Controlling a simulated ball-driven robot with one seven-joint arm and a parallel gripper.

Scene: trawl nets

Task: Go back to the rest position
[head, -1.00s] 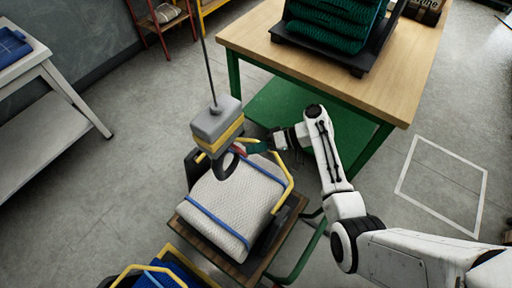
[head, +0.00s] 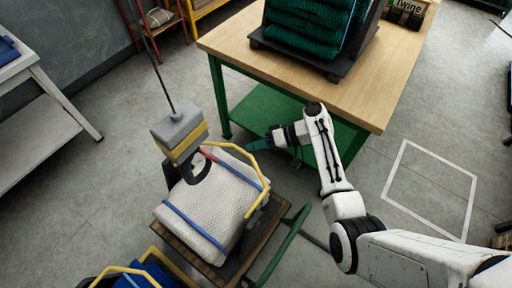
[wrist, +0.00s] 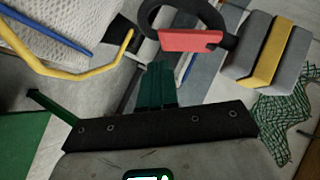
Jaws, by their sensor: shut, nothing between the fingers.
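My gripper (head: 262,148) is at the end of my white arm, between the wooden table and the hoist hook. Its green fingers are shut and empty; they also show side by side in the wrist view (wrist: 156,85). The hook block (head: 180,132), grey with a yellow band, hangs on a cable left of my gripper. Its dark hook (head: 192,172) with a red latch (wrist: 190,39) is apart from the fingers. Whether the hook touches the load below cannot be told.
A white net bundle (head: 212,208) with blue straps sits in a yellow-handled cradle on a wooden-topped trolley. The wooden table (head: 300,76) carries green nets (head: 310,28) in a black rack. Grey floor with a white outlined square (head: 432,190) lies clear at right.

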